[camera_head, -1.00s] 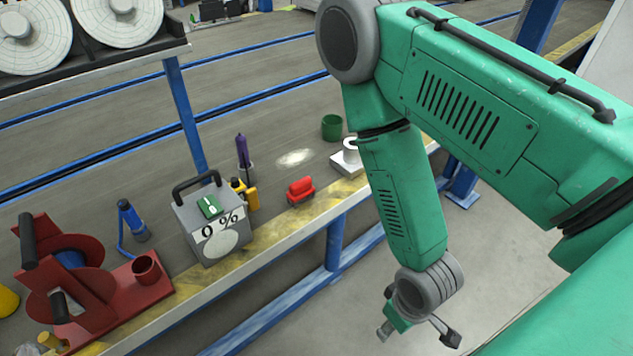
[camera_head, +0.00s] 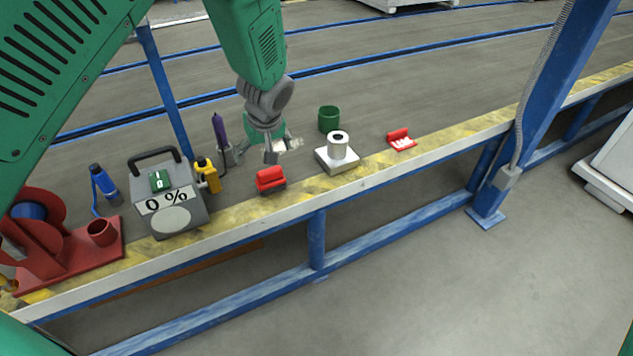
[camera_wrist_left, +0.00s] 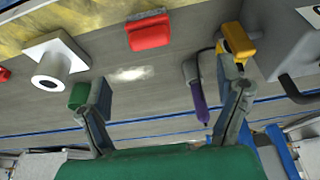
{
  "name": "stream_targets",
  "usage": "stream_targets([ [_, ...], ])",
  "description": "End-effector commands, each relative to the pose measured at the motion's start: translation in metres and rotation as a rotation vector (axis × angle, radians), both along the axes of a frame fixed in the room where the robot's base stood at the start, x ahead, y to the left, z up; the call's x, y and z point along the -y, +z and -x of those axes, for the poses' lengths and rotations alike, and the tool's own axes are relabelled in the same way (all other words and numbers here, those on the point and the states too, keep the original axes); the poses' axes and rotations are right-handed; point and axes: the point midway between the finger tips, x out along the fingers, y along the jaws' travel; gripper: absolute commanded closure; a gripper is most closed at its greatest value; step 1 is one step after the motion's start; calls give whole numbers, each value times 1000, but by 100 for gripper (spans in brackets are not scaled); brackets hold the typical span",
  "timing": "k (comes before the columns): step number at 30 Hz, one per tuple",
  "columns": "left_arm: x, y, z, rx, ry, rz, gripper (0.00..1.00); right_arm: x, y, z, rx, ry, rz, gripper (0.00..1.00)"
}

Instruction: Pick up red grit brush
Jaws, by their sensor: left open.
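A red brush-like block (camera_head: 270,178) with a dark underside lies on the yellow-marked front edge of the shelf. It also shows at the top of the left wrist view (camera_wrist_left: 148,33), ahead of the fingers. A second red piece with whitish bristles (camera_head: 402,140) lies further right on the shelf. I cannot tell which of them is the grit brush. My left gripper (camera_head: 266,150) is open and empty, just behind and above the nearer red block, apart from it. Its spread fingers also show in the left wrist view (camera_wrist_left: 168,85). My right gripper is not in view.
A grey box marked 0 % (camera_head: 168,205), a yellow bottle (camera_head: 208,174) and a purple tool (camera_head: 219,130) stand left of the block. A white spool on a base (camera_head: 338,150) and a green cup (camera_head: 329,119) stand right. A red device (camera_head: 65,240) is far left.

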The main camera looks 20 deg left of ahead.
Motion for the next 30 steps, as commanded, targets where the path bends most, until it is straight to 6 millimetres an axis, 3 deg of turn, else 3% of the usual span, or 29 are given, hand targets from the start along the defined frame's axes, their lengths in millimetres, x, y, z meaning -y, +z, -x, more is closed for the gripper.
stream_targets([
  [4,-2,1,-8,11,24,-8,14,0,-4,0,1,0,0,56],
  [15,-22,-63,-25,11,23,-5,14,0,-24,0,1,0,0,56],
  [23,-23,-74,-29,12,22,-11,14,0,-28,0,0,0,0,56],
  [30,-35,-107,-39,12,23,-7,14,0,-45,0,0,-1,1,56],
])
